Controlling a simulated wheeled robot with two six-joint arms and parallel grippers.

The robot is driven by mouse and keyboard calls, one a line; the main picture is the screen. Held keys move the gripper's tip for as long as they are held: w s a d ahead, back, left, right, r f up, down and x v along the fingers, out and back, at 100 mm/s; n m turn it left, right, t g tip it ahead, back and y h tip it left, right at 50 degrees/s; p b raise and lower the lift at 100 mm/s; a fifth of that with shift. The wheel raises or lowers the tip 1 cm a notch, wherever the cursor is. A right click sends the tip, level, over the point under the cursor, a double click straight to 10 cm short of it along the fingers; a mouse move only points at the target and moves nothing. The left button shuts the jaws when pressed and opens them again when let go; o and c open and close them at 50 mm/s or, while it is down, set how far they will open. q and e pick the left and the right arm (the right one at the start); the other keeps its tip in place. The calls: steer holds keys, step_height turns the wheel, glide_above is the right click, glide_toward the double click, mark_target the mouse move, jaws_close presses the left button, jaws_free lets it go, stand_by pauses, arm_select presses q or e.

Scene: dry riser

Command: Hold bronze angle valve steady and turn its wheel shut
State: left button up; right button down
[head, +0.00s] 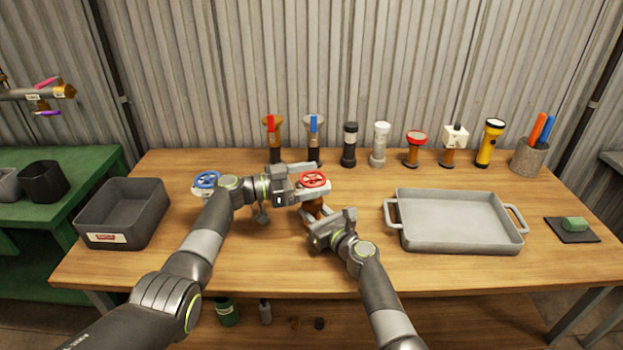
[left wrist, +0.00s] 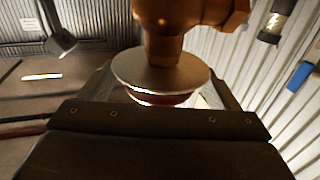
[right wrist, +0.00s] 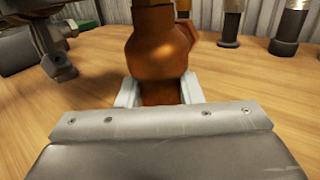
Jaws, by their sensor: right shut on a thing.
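The bronze angle valve (head: 314,208) stands upright on the table with a red wheel (head: 313,179) on top. My right gripper (head: 318,214) is shut on its bronze body, which also shows between the fingers in the right wrist view (right wrist: 158,55). My left gripper (head: 311,184) is at wheel height, its fingers open on either side of the red wheel. The left wrist view shows the bronze body (left wrist: 175,45), a round disc and the red rim between those fingers. Whether a finger touches the rim cannot be told.
A blue-wheeled valve (head: 207,180) stands left, partly behind my left arm. A dark bin (head: 122,212) is at the table's left, a grey tray (head: 458,218) at the right. Several nozzles and torches line the back, with a pen cup (head: 528,158).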

mark_target(311, 177)
arm_select(q)
steer(key=shift+r, duration=0.1)
step_height(311, 177, up, 10)
steer(key=shift+f, duration=0.1)
stand_by(0.5)
steer(key=s+a+f+n+t+y, duration=0.35)
steer(key=s+a+f+t, duration=0.35)
steer(key=f, duration=0.3)
steer(key=shift+n+g, duration=0.4)
steer(key=shift+n, duration=0.05)
steer(key=x, duration=1)
steer(key=shift+w+f, duration=0.1)
steer(key=shift+w, duration=0.4)
steer(key=shift+c, duration=0.2)
steer(key=c, duration=0.9)
steer(key=shift+g+h, duration=0.3)
steer(key=shift+h, duration=0.05)
steer(key=shift+c, duration=0.2)
